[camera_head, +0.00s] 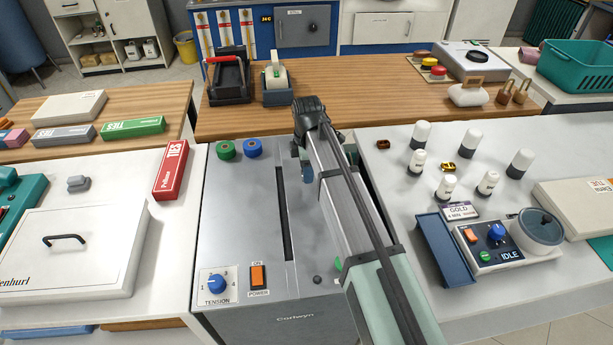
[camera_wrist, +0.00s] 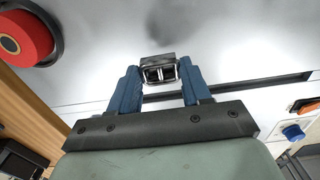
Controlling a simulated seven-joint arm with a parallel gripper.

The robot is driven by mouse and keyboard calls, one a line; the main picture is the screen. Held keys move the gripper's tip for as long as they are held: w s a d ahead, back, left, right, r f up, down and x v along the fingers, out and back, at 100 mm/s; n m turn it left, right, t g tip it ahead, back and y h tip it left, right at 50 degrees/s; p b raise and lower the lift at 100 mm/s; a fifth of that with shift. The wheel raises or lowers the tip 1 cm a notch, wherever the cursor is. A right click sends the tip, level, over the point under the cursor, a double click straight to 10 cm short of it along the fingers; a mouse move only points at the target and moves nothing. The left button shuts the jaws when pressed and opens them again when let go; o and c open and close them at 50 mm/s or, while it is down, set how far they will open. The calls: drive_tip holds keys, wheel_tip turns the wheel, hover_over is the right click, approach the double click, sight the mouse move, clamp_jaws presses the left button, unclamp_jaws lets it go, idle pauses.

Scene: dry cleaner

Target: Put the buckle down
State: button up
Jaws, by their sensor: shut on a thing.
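My gripper (camera_wrist: 160,76) is shut on a small metal buckle (camera_wrist: 159,69), held at the tips of its two blue fingers. The buckle looks like a dark and silvery rectangular frame. In the head view my gripper (camera_head: 306,166) is over the top of a grey machine (camera_head: 237,190), to the right of its long dark slot. My arm hides the buckle in that view. A soft dark shadow lies on the grey surface beyond the buckle in the wrist view. I cannot tell how high the buckle is above it.
A green spool (camera_head: 226,149) and a blue spool (camera_head: 252,147) stand at the machine's back left. A red spool (camera_wrist: 24,42) shows in the wrist view. Two other small buckle-like pieces (camera_head: 383,144) (camera_head: 448,167) and several white-capped bottles (camera_head: 421,134) stand on the right counter.

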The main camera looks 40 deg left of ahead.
drive_tip(key=shift+f, duration=1.5)
drive_tip(key=o, duration=1)
drive_tip(key=shift+f, duration=0.1)
drive_tip(key=shift+o, duration=0.2)
wheel_tip(320, 180, up, 12)
drive_tip(key=shift+c, duration=0.9)
